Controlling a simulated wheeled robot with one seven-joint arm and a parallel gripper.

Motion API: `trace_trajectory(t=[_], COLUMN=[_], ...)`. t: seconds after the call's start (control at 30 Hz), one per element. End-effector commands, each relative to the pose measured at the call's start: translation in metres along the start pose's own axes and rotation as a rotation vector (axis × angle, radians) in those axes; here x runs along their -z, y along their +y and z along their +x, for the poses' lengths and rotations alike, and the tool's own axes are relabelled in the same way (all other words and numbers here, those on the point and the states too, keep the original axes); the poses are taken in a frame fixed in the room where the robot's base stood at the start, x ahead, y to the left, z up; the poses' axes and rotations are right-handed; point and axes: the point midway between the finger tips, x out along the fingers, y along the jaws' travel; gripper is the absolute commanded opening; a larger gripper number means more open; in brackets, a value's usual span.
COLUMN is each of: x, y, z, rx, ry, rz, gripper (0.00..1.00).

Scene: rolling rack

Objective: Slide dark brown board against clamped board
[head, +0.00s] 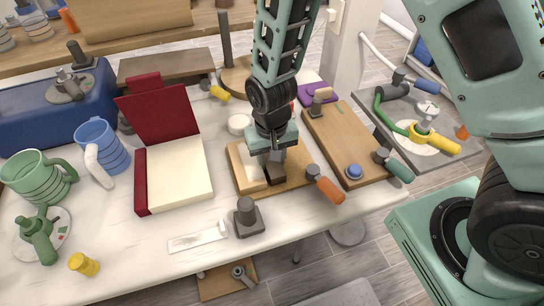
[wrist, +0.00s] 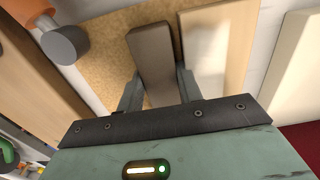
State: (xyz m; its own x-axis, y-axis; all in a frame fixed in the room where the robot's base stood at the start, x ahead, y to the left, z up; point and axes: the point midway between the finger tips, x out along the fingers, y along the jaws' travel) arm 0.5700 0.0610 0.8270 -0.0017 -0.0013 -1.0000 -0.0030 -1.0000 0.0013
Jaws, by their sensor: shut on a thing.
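The dark brown board (head: 276,179) is a short narrow strip under my gripper (head: 273,158) in the head view. In the wrist view the board (wrist: 152,60) stands out between the fingers of my gripper (wrist: 158,92), which is shut on it. A pale wooden board (head: 250,172) lies just left of it on a tan work board (head: 300,176). In the wrist view the pale board (wrist: 217,50) is to the right, with a narrow gap beside the dark board. An orange-handled clamp (head: 327,187) sits at the work board's right side. I cannot see what it grips.
An open red-covered book (head: 180,174) lies to the left. A wooden board (head: 350,140) with a blue knob (head: 354,172) lies to the right. A grey clamp-like piece (head: 247,217) stands in front. Mugs are at far left.

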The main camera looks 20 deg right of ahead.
Motion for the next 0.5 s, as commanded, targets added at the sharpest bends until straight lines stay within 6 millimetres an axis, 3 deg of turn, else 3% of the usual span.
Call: trace_trajectory(t=[0.1, 0.13, 0.17, 0.5], x=[0.0004, 0.0005, 0.0005, 0.0014], y=[-0.0068, -0.0068, -0.0069, -0.0079], z=[-0.0006, -0.0006, -0.0007, -0.0030], rx=[0.009, 0.009, 0.009, 0.011], ry=[0.006, 0.006, 0.006, 0.009], rz=[-0.009, -0.009, -0.009, -0.009], gripper=[0.11, 0.44, 0.52, 0.56])
